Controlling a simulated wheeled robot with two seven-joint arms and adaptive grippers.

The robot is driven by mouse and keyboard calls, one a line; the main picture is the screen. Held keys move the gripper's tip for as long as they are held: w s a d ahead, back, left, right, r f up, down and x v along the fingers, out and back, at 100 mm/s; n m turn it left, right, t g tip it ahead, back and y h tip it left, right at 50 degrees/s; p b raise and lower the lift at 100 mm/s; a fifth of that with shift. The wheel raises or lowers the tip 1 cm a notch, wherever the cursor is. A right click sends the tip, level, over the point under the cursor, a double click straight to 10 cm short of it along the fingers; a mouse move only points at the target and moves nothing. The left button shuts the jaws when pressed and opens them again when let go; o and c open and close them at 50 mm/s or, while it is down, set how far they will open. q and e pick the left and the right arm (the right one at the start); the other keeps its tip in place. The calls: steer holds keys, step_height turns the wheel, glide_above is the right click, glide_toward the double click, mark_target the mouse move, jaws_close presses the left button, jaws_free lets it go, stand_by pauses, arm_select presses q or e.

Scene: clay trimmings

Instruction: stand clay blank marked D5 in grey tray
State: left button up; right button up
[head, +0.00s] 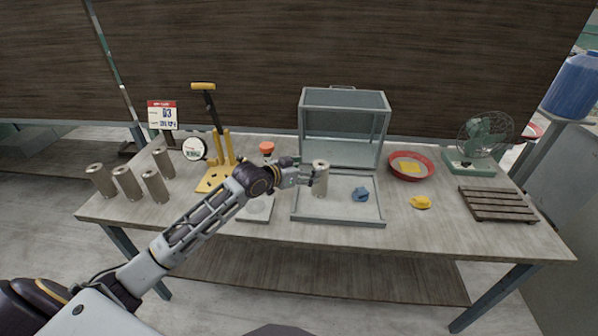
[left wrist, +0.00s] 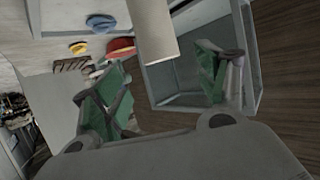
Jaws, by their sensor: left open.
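A grey-brown clay blank (head: 320,180) stands upright in the left part of the grey tray (head: 340,221), its foot seeming to rest on the tray floor. No marking on it is legible, so I cannot tell if it is D5. My left gripper (head: 308,173) is open beside its upper part, on its left. In the left wrist view the blank (left wrist: 155,32) shows at the top, and the spread green-padded fingers (left wrist: 165,82) are apart from it. Several similar blanks (head: 127,183) stand at the table's left end. My right gripper is out of view.
A glass case (head: 343,120) stands behind the tray. A blue lump (head: 361,194) lies in the tray. A yellow lever press (head: 215,178) and flat scale (head: 258,208) are left; a red dish (head: 427,171), yellow lump (head: 421,202), slatted rack (head: 497,204) and fan (head: 484,140) are right.

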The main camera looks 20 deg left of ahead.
arm_select(q)
steer(key=shift+v, duration=1.4)
stand_by(0.5)
